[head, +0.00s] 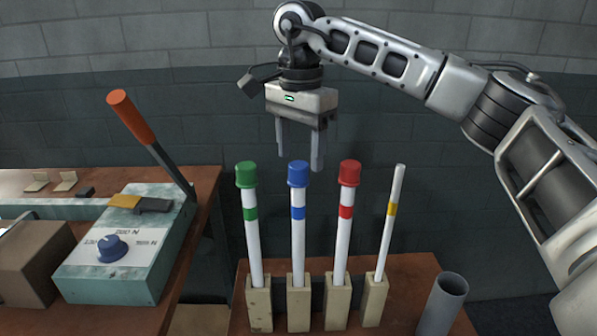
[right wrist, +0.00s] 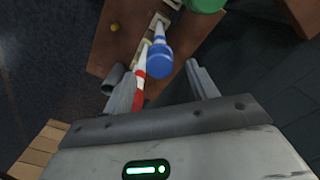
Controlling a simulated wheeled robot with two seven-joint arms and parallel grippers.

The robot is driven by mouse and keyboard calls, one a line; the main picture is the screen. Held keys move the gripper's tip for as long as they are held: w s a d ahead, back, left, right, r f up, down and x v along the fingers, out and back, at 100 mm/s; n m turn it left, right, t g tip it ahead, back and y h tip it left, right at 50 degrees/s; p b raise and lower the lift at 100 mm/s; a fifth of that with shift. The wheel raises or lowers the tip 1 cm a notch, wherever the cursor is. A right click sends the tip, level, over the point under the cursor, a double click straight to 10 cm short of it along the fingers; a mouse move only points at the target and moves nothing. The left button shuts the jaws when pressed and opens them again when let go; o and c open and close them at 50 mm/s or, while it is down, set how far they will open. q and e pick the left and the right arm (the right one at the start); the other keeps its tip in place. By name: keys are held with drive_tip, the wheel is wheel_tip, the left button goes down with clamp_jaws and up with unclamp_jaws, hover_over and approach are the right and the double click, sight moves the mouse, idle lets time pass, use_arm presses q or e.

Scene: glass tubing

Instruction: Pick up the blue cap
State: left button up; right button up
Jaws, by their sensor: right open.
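The blue cap (head: 298,174) sits on top of an upright white tube with a blue band, in a wooden block. My right gripper (head: 299,158) is open, its two fingers pointing down above the cap. In the right wrist view the blue cap (right wrist: 159,61) shows between and just beyond the fingertips, and no finger clearly touches it. A green cap (head: 246,174) stands to the left and a red cap (head: 349,172) to the right, each on its own tube. My left gripper is not in view.
An uncapped tube with a yellow band (head: 391,215) leans slightly at the right of the row. A grey open cylinder (head: 442,302) stands at the table's right. A teal box (head: 115,285) with a dial and an orange-handled lever (head: 133,117) is on the left bench.

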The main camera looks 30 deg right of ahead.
sight(298, 164)
wheel_tip(298, 164, down, 3)
drive_tip(key=shift+a+f, duration=0.15)
drive_tip(key=shift+f, duration=0.05)
drive_tip(key=c, duration=1)
drive_tip(key=shift+r, duration=0.15)
drive_tip(key=shift+c, duration=0.2)
